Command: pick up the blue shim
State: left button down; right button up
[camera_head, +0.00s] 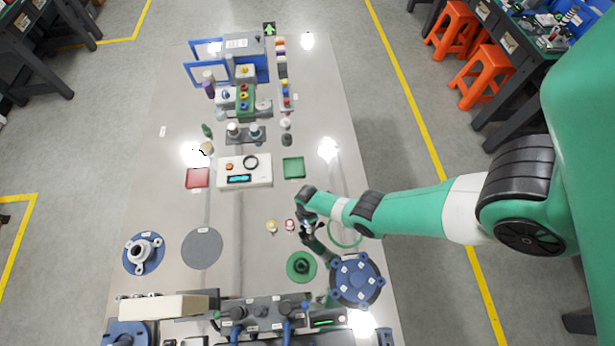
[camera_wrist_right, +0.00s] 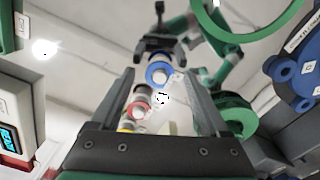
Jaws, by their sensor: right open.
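The blue shim (camera_wrist_right: 158,73) shows in the right wrist view as a small blue ring around a pale metal centre. My right gripper (camera_wrist_right: 159,78) is open, with one finger on each side of the blue shim in that view and no visible contact. In the head view my right gripper (camera_head: 308,229) points down at the table and hides the blue shim. A red-ringed piece (camera_head: 290,225) and a yellowish piece (camera_head: 271,227) stand in a row to its left.
A green ring (camera_head: 346,234) lies right of the gripper. A green disc with a dark part (camera_head: 301,267) and a blue flange (camera_head: 357,279) are close in front. A white instrument box (camera_head: 245,171) stands farther back. The table around the grey disc (camera_head: 202,248) is clear.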

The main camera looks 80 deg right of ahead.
grip_shut()
dwell(0.3)
jog(key=shift+r, duration=0.1)
notch_tip(320, 180, up, 5)
jog(key=p, duration=0.5)
jog(key=s+a+r+p, duration=0.8)
jog(key=s+a+p, duration=0.1)
jog(key=a+p, duration=0.1)
jog(key=shift+s+r+p, duration=0.2)
jog(key=shift+s+p, duration=0.2)
jog(key=shift+p, duration=0.15)
